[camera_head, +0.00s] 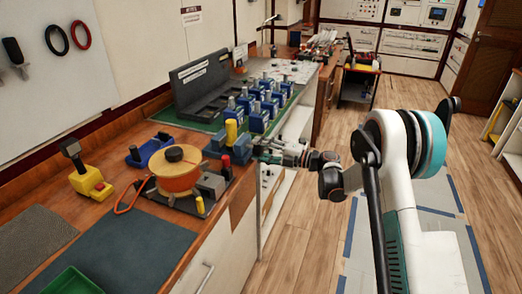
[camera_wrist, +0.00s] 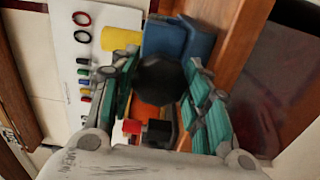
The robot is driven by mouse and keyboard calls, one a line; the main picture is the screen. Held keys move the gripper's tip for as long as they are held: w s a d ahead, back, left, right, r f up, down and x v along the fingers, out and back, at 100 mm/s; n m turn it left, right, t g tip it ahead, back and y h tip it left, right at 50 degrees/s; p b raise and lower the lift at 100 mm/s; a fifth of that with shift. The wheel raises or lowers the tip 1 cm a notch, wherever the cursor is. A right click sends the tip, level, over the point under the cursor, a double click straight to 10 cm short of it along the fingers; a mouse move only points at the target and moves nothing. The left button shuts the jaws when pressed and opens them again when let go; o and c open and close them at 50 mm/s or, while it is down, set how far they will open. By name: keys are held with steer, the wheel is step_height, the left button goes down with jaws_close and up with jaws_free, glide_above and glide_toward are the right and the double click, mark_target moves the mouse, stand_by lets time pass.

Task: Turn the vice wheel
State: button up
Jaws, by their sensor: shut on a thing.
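The vice wheel (camera_wrist: 160,82) is a dark, many-sided knob. In the wrist view it sits between the green-padded fingers of my gripper (camera_wrist: 158,98), which are closed around it. The blue vice body (camera_wrist: 180,40) is just beyond the wheel. In the head view my gripper (camera_head: 262,152) reaches in from the right to the bench's front edge, beside the blue vice (camera_head: 216,146). The wheel is hidden there behind the gripper and nearby things.
A yellow cylinder (camera_head: 231,132) stands by the vice, and a red-topped item (camera_head: 226,164) is close to my gripper. An orange reel (camera_head: 176,172) sits to the left. Several blue units (camera_head: 258,121) stand behind on a green mat. The floor at right is mostly clear.

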steer(key=shift+m, duration=0.5)
steer(key=o, duration=1.1)
steer(key=v, duration=1.2)
